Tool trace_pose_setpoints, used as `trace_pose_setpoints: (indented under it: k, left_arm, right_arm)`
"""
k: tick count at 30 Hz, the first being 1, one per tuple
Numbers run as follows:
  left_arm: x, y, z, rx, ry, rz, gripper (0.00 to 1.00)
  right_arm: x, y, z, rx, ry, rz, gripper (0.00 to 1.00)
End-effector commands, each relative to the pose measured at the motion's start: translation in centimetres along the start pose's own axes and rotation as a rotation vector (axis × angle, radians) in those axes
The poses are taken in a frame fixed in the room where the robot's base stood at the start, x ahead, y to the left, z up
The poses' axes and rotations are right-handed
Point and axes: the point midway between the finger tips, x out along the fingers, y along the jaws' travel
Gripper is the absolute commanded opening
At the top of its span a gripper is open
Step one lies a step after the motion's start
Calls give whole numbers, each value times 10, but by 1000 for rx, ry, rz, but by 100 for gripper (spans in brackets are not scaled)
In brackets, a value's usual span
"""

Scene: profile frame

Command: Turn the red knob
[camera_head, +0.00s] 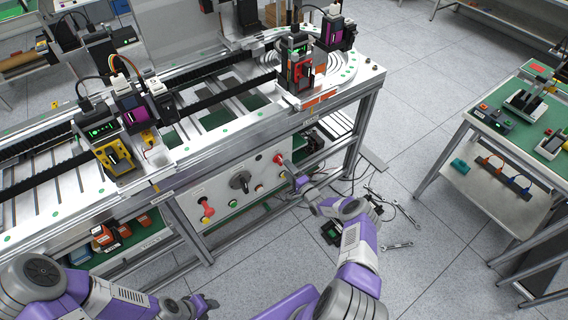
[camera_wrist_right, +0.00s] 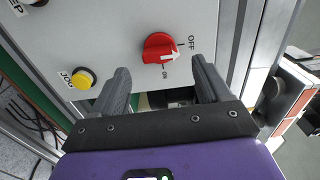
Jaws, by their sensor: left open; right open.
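The red knob (camera_wrist_right: 156,46) sits on a light grey panel (camera_wrist_right: 112,35) in the right wrist view. In the head view the knob (camera_head: 279,159) is at the right part of the front panel, with my right gripper (camera_head: 289,169) close by and partly covering that area. My left gripper (camera_head: 207,303) is open and empty at the bottom, away from the panel.
A yellow JOG button (camera_wrist_right: 82,78) is left of the knob. The panel also bears a black rotary switch (camera_head: 240,182) and a red button on yellow (camera_head: 207,210). Tools and cables lie on the floor to the right. A green-topped table (camera_head: 520,130) stands at far right.

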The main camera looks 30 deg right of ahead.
Motion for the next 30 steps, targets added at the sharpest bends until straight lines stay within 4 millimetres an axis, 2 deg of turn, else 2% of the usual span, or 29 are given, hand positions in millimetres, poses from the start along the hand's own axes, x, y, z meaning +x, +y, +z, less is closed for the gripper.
trace_pose_setpoints:
  k: [3, 7, 24, 26, 27, 29, 30]
  left_arm:
    - [-8, 3, 0, 0, 0, 0, 43]
    - [-10, 4, 0, 0, 0, 0, 43]
    - [-10, 4, 0, 0, 0, 0, 43]
    - [-10, 4, 0, 0, 0, 0, 43]
    - [-10, 4, 0, 0, 0, 0, 43]
    - [-10, 4, 0, 0, 0, 0, 43]
    - [-10, 4, 0, 0, 0, 0, 43]
  right_arm:
    - [-17, -2, -1, 1, 1, 1, 77]
    - [-26, -1, 0, 1, 1, 1, 77]
    - [-27, 0, 2, 2, -5, 2, 77]
    - [-24, 0, 10, 7, -31, 10, 77]
    - [-22, 0, 21, 17, -63, 22, 77]
    - [-18, 0, 46, 37, -137, 54, 77]
    - [-15, 1, 68, 52, -204, 86, 77]
